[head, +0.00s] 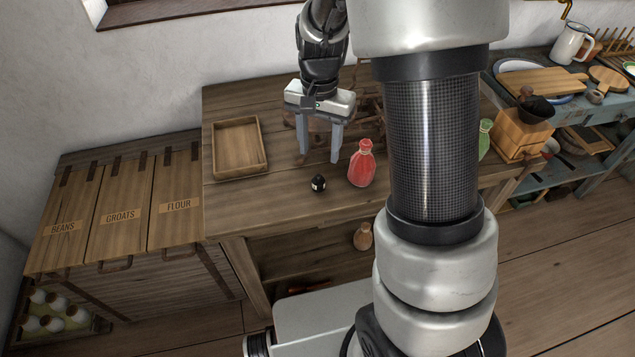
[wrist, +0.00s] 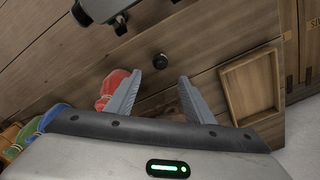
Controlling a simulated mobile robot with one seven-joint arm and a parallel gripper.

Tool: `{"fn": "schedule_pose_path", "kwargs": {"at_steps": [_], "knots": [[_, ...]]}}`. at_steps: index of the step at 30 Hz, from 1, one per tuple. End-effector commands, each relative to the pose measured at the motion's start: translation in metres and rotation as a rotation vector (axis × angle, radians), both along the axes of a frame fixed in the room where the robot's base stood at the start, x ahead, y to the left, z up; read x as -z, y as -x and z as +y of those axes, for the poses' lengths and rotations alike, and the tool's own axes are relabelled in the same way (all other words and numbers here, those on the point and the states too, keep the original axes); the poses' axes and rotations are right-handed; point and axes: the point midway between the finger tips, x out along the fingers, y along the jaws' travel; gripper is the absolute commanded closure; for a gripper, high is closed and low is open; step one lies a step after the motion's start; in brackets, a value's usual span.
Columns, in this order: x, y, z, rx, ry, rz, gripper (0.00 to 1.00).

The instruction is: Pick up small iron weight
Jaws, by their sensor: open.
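The small iron weight (head: 318,183) is a small black round thing with a pale mark, standing on the wooden tabletop near its front edge. In the wrist view the weight (wrist: 160,61) shows beyond the fingertips, roughly between their lines. My gripper (head: 318,160) is open and empty, its two grey fingers pointing down above the table, behind the weight in the head view. The gripper (wrist: 160,70) does not touch the weight.
A red bottle-like thing (head: 362,164) stands just right of the weight; it shows beside a finger in the wrist view (wrist: 112,88). A wooden tray (head: 262,150) lies to the left. A green one (head: 485,138) stands farther right. The tabletop left of the weight is clear.

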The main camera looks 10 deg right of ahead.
Motion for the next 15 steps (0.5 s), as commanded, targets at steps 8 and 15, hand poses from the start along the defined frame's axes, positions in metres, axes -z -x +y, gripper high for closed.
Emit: {"fn": "schedule_pose_path", "kwargs": {"at_steps": [8,15], "knots": [[0.047,0.001,0.0,-0.001,0.0,0.002,0.52],[0.066,0.002,0.001,-0.002,0.0,0.004,0.52]]}}
